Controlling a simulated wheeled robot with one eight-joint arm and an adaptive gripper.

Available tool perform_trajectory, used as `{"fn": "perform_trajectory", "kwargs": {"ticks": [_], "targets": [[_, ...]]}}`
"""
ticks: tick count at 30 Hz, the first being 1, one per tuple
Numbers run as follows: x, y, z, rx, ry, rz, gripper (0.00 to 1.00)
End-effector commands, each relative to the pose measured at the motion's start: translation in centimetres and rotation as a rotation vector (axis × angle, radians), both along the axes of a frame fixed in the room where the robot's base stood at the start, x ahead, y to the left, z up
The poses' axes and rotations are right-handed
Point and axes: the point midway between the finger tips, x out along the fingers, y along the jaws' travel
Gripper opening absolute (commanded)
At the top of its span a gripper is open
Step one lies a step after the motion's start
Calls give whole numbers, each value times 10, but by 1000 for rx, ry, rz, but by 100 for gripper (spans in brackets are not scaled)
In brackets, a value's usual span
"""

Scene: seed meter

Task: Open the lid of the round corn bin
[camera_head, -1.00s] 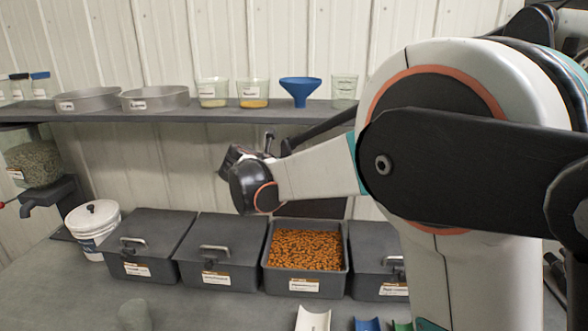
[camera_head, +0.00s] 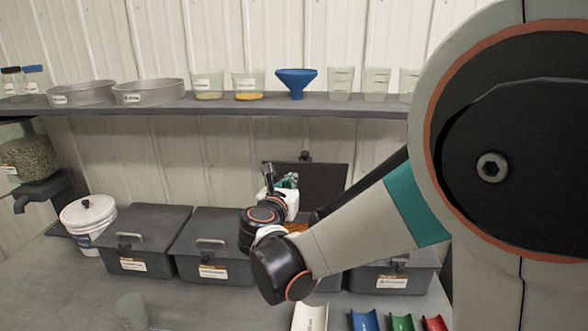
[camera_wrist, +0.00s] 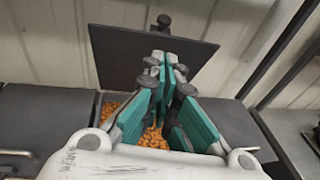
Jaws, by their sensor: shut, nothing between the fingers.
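An open dark grey bin holds orange kernels (camera_wrist: 152,137), seen between and beside my fingers in the wrist view. Its dark lid (camera_head: 325,178) stands raised at the back; it also shows upright in the wrist view (camera_wrist: 118,52). A small dark knob sits at the lid's upper edge. My gripper (camera_head: 287,181) has teal finger pads and is shut and empty. It is over the open bin, in front of the raised lid; I cannot tell whether it touches the lid. My arm hides most of this bin and its label in the head view. Bin label words are too small to read.
Two closed bins with handles stand to the left, a nearer one (camera_head: 213,247) and a farther one (camera_head: 143,240). Another closed bin (camera_head: 392,277) stands to the right. A white bucket (camera_head: 88,218) is at far left. A shelf (camera_head: 340,107) with pans, cups and a blue funnel runs above.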

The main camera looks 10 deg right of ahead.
Motion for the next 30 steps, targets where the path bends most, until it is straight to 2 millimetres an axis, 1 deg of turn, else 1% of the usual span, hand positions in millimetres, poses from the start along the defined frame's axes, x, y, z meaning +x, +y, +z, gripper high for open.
{"fn": "perform_trajectory", "kwargs": {"ticks": [2,5,8,18,21,24,30], "targets": [[-1,-2,-2,-11,-3,6,0],[7,-5,-3,-13,-5,8,0],[20,-13,-6,-12,-4,5,0],[79,-43,-15,-11,-4,6,0],[94,-51,-15,-10,-4,6,0],[105,-57,-12,-10,-4,6,0],[119,-63,-9,-11,-3,8,0]]}}
